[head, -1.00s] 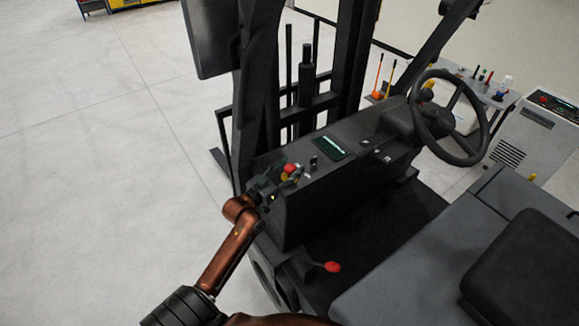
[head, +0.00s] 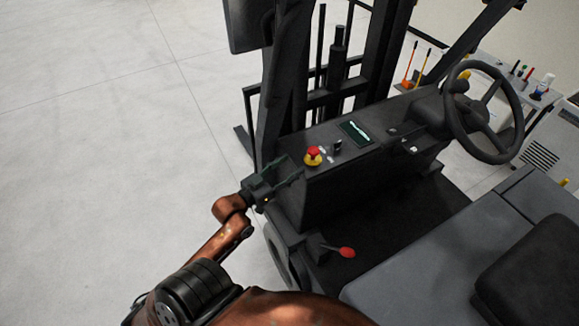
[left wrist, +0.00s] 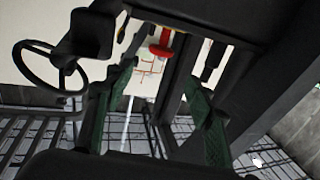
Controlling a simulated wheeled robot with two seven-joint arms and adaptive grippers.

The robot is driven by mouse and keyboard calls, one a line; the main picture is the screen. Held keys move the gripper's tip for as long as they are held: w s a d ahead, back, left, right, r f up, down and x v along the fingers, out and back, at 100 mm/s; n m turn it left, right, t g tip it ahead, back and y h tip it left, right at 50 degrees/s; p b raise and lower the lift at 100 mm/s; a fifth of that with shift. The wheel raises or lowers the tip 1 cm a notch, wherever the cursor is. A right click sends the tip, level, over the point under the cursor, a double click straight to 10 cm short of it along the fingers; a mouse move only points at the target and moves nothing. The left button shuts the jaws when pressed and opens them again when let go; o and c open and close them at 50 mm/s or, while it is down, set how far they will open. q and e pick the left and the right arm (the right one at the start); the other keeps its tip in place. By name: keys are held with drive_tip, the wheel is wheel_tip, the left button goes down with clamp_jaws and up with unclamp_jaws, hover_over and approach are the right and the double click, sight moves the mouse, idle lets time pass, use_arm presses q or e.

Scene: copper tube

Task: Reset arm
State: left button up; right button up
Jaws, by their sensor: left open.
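My left gripper (head: 290,172) is open and empty, beside the left end of the forklift's dark console (head: 350,178). Its green fingers also show spread apart in the left wrist view (left wrist: 162,105). A red push button on a yellow base (head: 313,156) sits on the console top, just beyond the fingertips and apart from them in the head view. A red button-like shape (left wrist: 163,45) shows between the fingers in the left wrist view. My copper-coloured left arm comes up from the bottom left. My right gripper is not in view.
The forklift's black mast (head: 290,80) stands behind the gripper. A steering wheel (head: 483,110) and a seat (head: 535,265) are at the right. A red-knobbed lever (head: 347,253) stands low by the footwell. Open grey floor (head: 100,150) lies to the left.

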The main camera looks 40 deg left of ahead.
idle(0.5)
use_arm(q)
drive_tip(key=d+f+g, duration=0.1)
drive_tip(key=f, duration=0.2)
drive_tip(key=s+d+f+g, duration=0.1)
drive_tip(key=d+f, duration=0.1)
drive_tip(key=f, duration=0.1)
drive_tip(key=s+d+f+g, duration=0.1)
drive_tip(key=f, duration=0.2)
drive_tip(key=shift+s+d+g, duration=0.1)
drive_tip(key=shift+d+g, duration=0.2)
drive_tip(key=shift+d, duration=0.05)
drive_tip(key=s+d+f+g+y, duration=0.1)
drive_tip(key=s+d+f+g, duration=0.4)
drive_tip(key=s+f, duration=0.4)
drive_tip(key=s+d+f+g, duration=0.4)
drive_tip(key=s+f+g, duration=0.2)
drive_tip(key=s, duration=0.4)
wheel_tip(320, 180, down, 36)
drive_tip(key=d+g+b, duration=0.1)
drive_tip(key=b, duration=0.7)
drive_tip(key=s+f+b, duration=0.3)
drive_tip(key=s+f, duration=0.7)
drive_tip(key=f, duration=0.3)
drive_tip(key=s+f+m+g+b, duration=0.1)
drive_tip(key=s+f+b, duration=0.3)
drive_tip(key=s+f, duration=0.7)
wheel_tip(320, 180, down, 3)
drive_tip(key=shift+s+d+f, duration=0.15)
drive_tip(key=shift+s+f, duration=0.05)
